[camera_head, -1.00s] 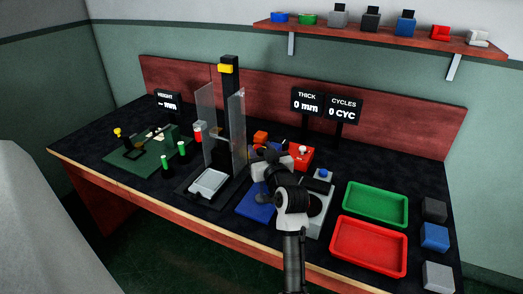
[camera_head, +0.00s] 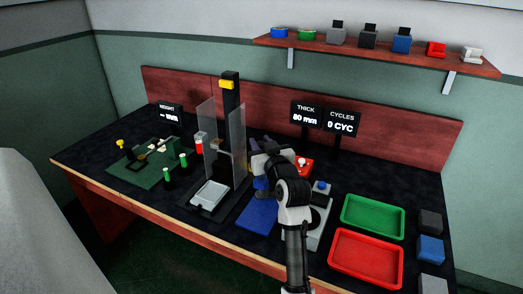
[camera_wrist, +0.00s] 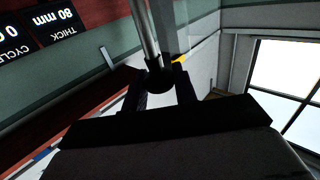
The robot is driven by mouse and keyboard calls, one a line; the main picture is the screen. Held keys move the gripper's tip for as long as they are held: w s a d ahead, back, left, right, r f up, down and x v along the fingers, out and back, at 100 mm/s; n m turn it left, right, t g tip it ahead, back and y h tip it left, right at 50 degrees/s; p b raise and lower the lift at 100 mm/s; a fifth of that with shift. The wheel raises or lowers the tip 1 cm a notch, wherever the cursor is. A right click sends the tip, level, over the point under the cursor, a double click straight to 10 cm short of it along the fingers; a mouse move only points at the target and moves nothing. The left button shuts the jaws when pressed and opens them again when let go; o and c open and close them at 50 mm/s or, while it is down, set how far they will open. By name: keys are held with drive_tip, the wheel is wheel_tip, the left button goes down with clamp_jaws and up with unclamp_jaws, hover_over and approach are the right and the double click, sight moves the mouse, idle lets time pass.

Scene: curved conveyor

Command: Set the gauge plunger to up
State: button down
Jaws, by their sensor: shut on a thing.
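In the wrist view, the gauge plunger shows as a pale metal rod (camera_wrist: 146,32) with a dark round knob (camera_wrist: 158,80) at its end. The two dark fingers of my gripper (camera_wrist: 164,90) are on either side of the knob, shut on it. In the head view, my arm covers most of the gauge area, and the gripper's hold on the plunger is hidden. The THICK display (camera_head: 307,113) reads 80 mm; it also shows upside down in the wrist view (camera_wrist: 66,22).
A blue pad (camera_head: 258,212) lies left of my arm. A grey unit with a blue button (camera_head: 321,186) and a red box (camera_head: 305,166) stand close by. A clear-walled press (camera_head: 237,130) stands left. Green (camera_head: 373,197) and red (camera_head: 367,236) trays lie right.

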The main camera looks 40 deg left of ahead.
drive_tip(key=c, duration=1.1)
unclamp_jaws()
drive_tip(key=shift+c, duration=0.2)
drive_tip(key=shift+f, duration=0.1)
drive_tip(key=b+v, duration=0.4)
drive_tip(key=v, duration=0.9)
drive_tip(key=shift+s+d, duration=0.25)
drive_tip(key=shift+d, duration=0.05)
